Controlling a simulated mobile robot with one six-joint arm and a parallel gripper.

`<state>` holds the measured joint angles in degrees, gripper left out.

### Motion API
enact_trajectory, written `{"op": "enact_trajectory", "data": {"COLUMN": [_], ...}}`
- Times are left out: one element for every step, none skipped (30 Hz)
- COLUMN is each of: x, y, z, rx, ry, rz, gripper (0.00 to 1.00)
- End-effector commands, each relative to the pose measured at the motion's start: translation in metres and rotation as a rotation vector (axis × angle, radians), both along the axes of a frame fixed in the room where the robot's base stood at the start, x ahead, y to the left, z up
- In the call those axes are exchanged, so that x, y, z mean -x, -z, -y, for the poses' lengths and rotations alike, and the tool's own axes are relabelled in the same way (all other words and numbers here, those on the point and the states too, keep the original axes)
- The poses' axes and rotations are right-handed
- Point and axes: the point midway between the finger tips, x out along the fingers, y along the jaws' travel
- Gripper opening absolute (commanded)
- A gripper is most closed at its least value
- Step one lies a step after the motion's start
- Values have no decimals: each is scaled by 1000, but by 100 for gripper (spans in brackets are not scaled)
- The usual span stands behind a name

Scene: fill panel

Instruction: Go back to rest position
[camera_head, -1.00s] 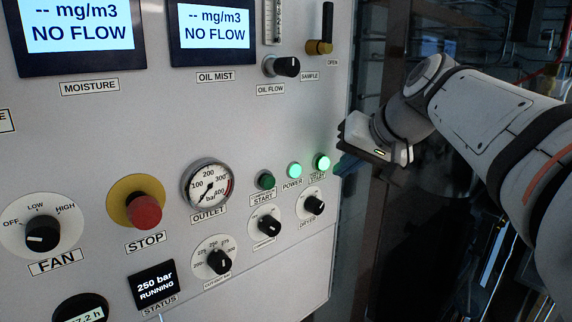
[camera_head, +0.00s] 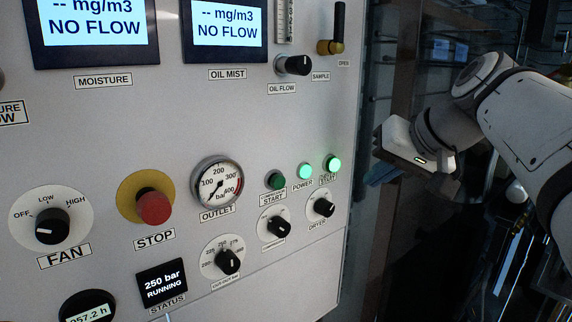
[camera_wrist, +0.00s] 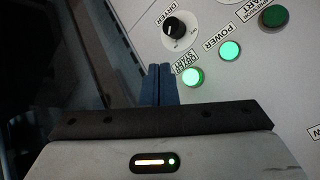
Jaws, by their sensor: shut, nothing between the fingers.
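My gripper (camera_head: 382,172) is at the right of the head view, off the right edge of the panel and apart from it. Its blue fingers are small and dark there. In the wrist view the two blue fingers (camera_wrist: 160,84) lie side by side, shut with nothing between them. The grey panel (camera_head: 130,130) fills the left and middle of the head view. A lit green button (camera_head: 332,164) sits near its right edge, and it also shows close to the fingertips in the wrist view (camera_wrist: 193,77).
A lit green power lamp (camera_head: 304,171), a dark green start button (camera_head: 275,181), a dryer knob (camera_head: 323,207) and a red stop button (camera_head: 153,207) are on the panel. The status screen (camera_head: 162,282) reads 250 bar, running. Dark space with racks lies right of the panel.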

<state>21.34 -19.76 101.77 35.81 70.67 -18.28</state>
Motion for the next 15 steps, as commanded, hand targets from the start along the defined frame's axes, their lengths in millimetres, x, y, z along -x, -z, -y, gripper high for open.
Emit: {"op": "enact_trajectory", "data": {"x": [0,0,0,1,2,4,7,11,17,23,30,41,49,57,69], "y": [0,0,1,4,8,18,28,40,60,77,95,120,137,155,176], "z": [0,0,0,-1,-2,-3,-5,-6,-9,-11,-13,-15,-16,-17,-17], "rx": [0,0,1,3,6,15,25,39,59,81,104,140,168,197,236], "ry": [0,0,0,0,2,5,7,8,14,14,16,17,16,13,7], "rz": [0,0,-2,-7,-15,-32,-50,-72,-106,-133,-163,-200,-224,-249,-276], "gripper": [0,0,0,0,0,0,0,0,0,0,0,0,0,0,0]}}
